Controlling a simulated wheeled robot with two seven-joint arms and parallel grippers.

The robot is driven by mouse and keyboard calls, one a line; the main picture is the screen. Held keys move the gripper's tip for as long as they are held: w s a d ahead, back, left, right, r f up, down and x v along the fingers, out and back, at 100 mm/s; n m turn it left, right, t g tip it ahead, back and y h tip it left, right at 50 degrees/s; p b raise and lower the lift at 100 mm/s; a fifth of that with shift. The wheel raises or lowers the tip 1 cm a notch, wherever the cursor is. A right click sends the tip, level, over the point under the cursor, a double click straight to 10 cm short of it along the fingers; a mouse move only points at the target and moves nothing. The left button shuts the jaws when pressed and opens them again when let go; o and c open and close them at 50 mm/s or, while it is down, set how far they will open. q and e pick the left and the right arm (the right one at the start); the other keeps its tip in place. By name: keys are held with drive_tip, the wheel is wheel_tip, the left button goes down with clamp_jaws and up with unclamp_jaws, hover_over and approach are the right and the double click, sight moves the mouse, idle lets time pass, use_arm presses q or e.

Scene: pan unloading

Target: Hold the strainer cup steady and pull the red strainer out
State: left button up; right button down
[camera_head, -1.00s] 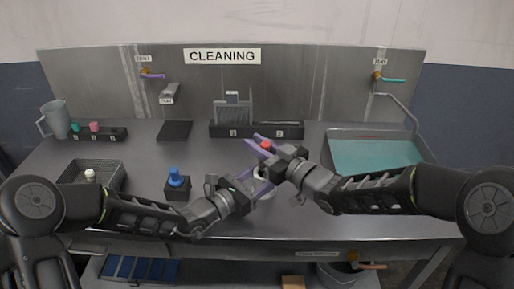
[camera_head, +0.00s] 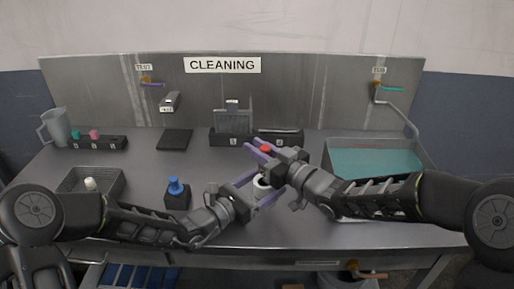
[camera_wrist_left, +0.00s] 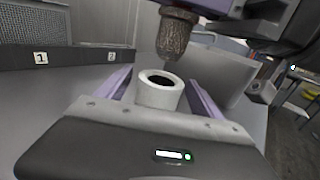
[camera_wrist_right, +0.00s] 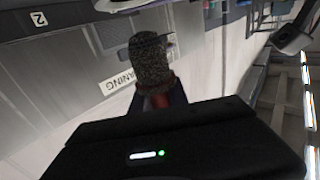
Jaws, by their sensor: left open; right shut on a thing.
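The strainer has a red top (camera_head: 266,149) and a brown mesh body (camera_wrist_left: 174,38). My right gripper (camera_head: 262,156) is shut on it by its red end. The mesh hangs clear above the cup in the left wrist view, and it also shows in the right wrist view (camera_wrist_right: 151,62). The white strainer cup (camera_wrist_left: 158,93) stands upright on the table and is partly hidden in the head view (camera_head: 261,188). Its mouth is dark and open. My left gripper (camera_wrist_left: 160,95) is open, with its purple fingers on either side of the cup. Contact cannot be told.
A blue-topped item in a dark block (camera_head: 177,195) stands left of my left gripper. A wire basket (camera_head: 72,181) is at far left, a teal-bottomed sink (camera_head: 330,150) at right. A numbered dark rack (camera_head: 222,138) stands behind. The table's middle left is clear.

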use_arm(q)
drive_tip(key=shift+a, duration=0.15)
drive_tip(key=v, duration=1.1)
drive_tip(key=shift+s+a, duration=0.15)
drive_tip(key=shift+s, duration=0.05)
drive_tip(key=shift+s+a, duration=0.1)
drive_tip(key=shift+s, duration=0.05)
